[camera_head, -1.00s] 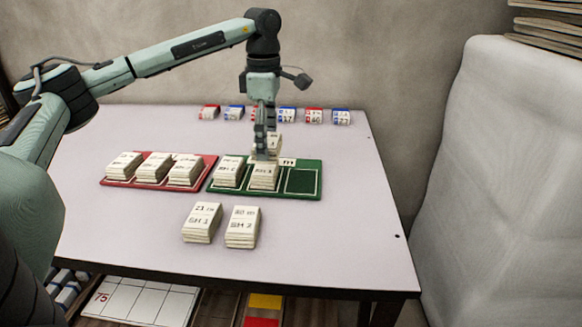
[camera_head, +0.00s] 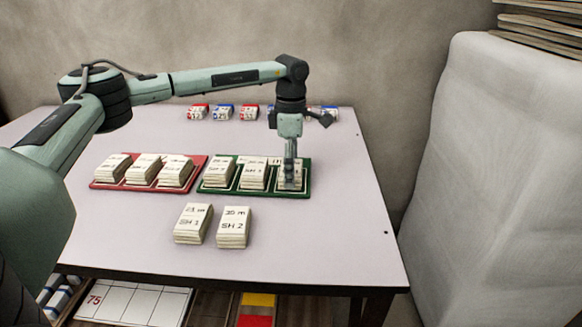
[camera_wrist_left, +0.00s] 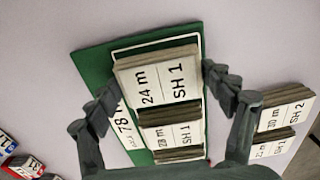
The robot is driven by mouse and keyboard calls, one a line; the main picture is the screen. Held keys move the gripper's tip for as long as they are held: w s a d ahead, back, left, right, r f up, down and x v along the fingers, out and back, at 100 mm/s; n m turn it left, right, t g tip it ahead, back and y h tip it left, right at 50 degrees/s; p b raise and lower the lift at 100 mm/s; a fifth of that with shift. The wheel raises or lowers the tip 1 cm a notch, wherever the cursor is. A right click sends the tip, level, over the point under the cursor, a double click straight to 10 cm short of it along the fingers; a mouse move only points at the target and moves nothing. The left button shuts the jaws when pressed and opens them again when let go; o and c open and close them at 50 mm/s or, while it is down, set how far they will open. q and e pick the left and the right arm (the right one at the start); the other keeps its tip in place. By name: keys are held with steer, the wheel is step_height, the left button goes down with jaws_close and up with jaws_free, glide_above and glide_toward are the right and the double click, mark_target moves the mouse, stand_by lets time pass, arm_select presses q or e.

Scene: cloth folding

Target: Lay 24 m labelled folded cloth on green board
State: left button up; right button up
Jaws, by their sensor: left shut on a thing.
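The 24 m cloth (camera_wrist_left: 158,83) is a cream folded stack with a "24 m SH 1" label, seen in the left wrist view. My left gripper (camera_wrist_left: 162,100) is shut on it, one finger at each side. In the head view the left gripper (camera_head: 289,185) points down at the right-hand compartment of the green board (camera_head: 306,192), with the cloth (camera_head: 283,180) there, partly hidden by the fingers. I cannot tell whether the cloth touches the board. The board's left and middle compartments hold other stacks (camera_head: 220,174) (camera_head: 253,175). My right gripper is not in view.
A red board (camera_head: 92,186) with three cloth stacks stands left of the green board. Two more stacks (camera_head: 193,223) (camera_head: 234,227) lie in front. Small red and blue labelled packs (camera_head: 222,112) line the back. The table's right front (camera_head: 330,240) is clear.

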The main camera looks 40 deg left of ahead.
arm_select(q)
steer(key=shift+f, duration=0.2)
steer(key=o, duration=1.1)
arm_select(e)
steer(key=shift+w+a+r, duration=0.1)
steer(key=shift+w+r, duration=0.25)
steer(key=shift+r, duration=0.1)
arm_select(q)
steer(key=shift+r, duration=0.1)
steer(key=shift+r, duration=0.2)
step_height(320, 180, up, 12)
steer(key=shift+f, duration=0.1)
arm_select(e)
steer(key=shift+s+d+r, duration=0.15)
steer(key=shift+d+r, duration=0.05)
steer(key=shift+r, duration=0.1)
arm_select(q)
steer(key=shift+d, duration=0.1)
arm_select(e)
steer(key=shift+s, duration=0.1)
